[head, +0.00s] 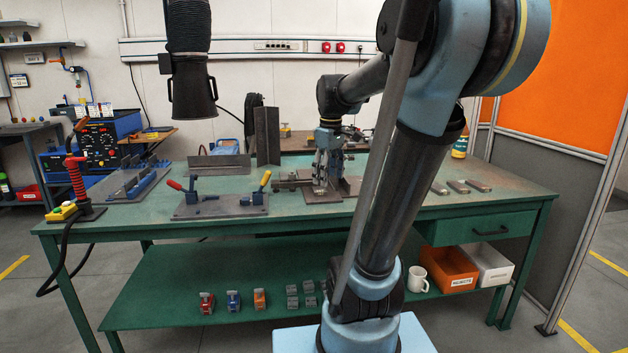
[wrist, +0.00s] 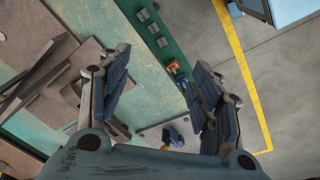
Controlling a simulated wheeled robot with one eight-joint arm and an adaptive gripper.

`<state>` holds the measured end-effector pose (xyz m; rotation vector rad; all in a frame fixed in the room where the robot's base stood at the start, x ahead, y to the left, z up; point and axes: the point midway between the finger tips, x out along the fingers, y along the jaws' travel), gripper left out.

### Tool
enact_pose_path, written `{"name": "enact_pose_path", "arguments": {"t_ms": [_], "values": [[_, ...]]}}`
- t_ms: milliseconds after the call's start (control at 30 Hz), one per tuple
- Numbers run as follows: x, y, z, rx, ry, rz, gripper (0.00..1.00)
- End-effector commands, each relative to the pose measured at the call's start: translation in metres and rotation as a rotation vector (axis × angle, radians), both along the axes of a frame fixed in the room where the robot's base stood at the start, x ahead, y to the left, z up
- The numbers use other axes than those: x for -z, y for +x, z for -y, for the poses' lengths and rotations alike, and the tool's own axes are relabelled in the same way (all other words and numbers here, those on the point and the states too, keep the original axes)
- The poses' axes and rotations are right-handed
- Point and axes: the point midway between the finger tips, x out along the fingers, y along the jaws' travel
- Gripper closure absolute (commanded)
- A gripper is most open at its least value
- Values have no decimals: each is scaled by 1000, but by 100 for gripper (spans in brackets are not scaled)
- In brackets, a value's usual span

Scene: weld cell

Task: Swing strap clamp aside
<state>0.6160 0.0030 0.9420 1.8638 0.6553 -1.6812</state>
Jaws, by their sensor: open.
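A steel base plate (head: 347,189) with flat metal pieces lies near the middle of the green bench. A dark bar that looks like the strap clamp (head: 287,184) lies low at the left of this plate, partly hidden by my gripper. My gripper (head: 321,183) points down just above the plate. In the wrist view my gripper (wrist: 162,75) has its fingers wide apart with nothing between them. The plate and a narrow bar that may be the strap (wrist: 38,83) show at the left of that view, outside the fingers. The pivot is not clear.
A plate (head: 222,207) with red and yellow handled toggle clamps stands left of my gripper. An upright steel angle (head: 267,136) stands behind. A blue fixture (head: 135,184) is at far left, and metal blocks (head: 459,187) lie right. The bench front between is clear.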

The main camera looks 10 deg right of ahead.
Motion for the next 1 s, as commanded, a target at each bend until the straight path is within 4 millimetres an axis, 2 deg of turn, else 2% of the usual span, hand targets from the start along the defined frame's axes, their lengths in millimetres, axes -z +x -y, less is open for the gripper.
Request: {"name": "enact_pose_path", "arguments": {"t_ms": [33, 300, 600, 800, 1000], "values": [[-10, 18, 0, -47, -5, -6, 42], [-46, 101, -2, -314, -26, -40, 42], [-67, 194, -4, -609, -39, -75, 42], [-70, 238, -5, -757, -41, -92, 42], [-69, 256, -5, -821, -41, -98, 42]]}}
